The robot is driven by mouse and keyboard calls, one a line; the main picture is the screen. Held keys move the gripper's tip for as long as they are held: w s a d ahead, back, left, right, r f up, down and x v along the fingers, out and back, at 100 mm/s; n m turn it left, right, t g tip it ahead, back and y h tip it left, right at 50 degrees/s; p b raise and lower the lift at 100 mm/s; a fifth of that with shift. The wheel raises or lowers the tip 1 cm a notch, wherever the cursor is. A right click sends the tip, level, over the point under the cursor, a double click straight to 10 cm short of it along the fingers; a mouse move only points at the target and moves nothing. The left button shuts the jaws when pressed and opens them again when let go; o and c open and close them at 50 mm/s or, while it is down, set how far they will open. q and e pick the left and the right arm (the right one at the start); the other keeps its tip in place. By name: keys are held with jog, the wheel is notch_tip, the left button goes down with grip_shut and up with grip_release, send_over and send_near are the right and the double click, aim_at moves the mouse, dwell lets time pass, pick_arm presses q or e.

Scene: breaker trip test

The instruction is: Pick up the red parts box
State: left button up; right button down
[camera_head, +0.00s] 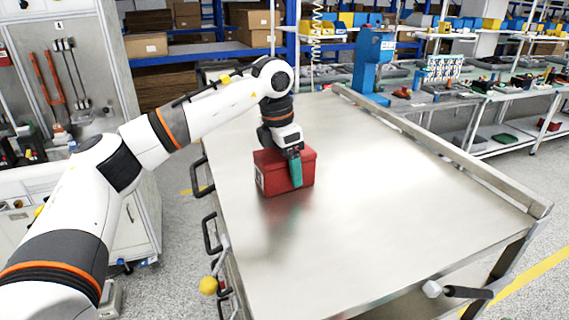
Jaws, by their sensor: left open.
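The red parts box (272,180) sits on the metal top of a workbench cart, near its left edge. It has a lid and a pale label on its left end. My left gripper (296,172) points down at the box from above, and a teal finger lies in front of the box's near side. The gripper is open. Its other finger is hidden, so I cannot tell whether the fingers touch the box. My right gripper is not in view.
The metal cart top (400,220) is otherwise clear, with a raised rim (440,147) along its right side. A blue machine (372,62) stands beyond the cart. Shelves with cardboard boxes (146,46) are at the back. A tool cabinet (62,75) stands at the left.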

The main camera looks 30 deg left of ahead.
pick_arm(q)
jog(key=c, duration=1.3)
jog(key=shift+o, duration=0.2)
jog(key=shift+r, duration=0.1)
